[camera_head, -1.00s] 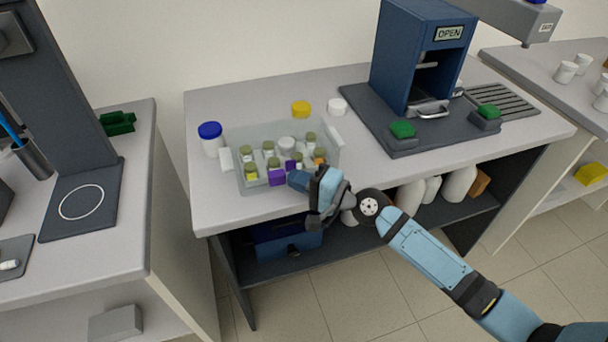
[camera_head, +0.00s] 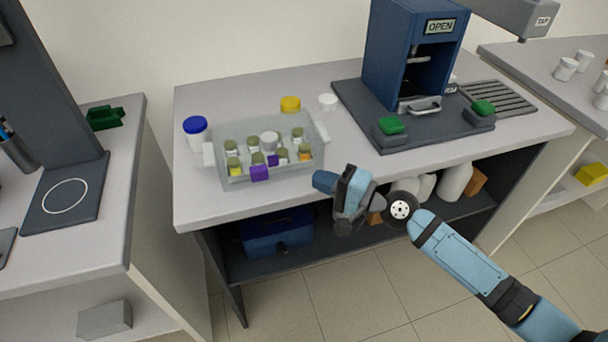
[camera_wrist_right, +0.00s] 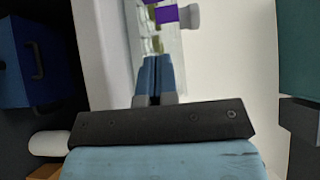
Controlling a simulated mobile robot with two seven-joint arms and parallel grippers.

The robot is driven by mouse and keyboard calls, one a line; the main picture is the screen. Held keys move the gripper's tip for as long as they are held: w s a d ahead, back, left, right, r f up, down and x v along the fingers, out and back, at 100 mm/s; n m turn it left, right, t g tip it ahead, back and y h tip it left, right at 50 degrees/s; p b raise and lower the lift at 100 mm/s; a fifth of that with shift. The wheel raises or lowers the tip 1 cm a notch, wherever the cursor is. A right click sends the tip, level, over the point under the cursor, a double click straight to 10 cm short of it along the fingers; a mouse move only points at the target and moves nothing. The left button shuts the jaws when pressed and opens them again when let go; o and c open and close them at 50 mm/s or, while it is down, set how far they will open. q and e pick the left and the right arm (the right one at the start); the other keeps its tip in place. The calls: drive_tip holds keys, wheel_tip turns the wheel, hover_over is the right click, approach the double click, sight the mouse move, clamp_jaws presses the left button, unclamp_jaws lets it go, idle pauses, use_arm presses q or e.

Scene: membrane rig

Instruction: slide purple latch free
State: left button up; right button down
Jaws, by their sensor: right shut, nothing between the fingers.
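The purple latch (camera_head: 259,173) is on the front wall of the clear box (camera_head: 230,132), which stands on the bench. A smaller purple piece (camera_head: 272,160) shows just behind it. In the right wrist view the purple latch (camera_wrist_right: 167,14) is near the top, beyond my fingertips. My right gripper (camera_head: 318,181) is shut and empty, at the bench's front edge, to the right of the box and apart from it. Its closed fingers also show in the right wrist view (camera_wrist_right: 153,62). My left gripper is not in view.
Several vials with olive caps (camera_head: 297,134) stand inside the box. A blue-lidded jar (camera_head: 196,131), a yellow lid (camera_head: 290,104) and a white lid (camera_head: 327,102) are around it. The blue machine (camera_head: 387,61) with green buttons stands to the right. Bench in front of the box is clear.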

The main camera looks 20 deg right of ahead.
use_arm(q)
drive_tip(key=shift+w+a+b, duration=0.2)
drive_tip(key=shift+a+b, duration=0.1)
drive_tip(key=shift+b, duration=0.2)
use_arm(e)
drive_tip(key=v, duration=0.4)
drive_tip(key=shift+s+d, duration=0.1)
drive_tip(key=shift+s, duration=0.1)
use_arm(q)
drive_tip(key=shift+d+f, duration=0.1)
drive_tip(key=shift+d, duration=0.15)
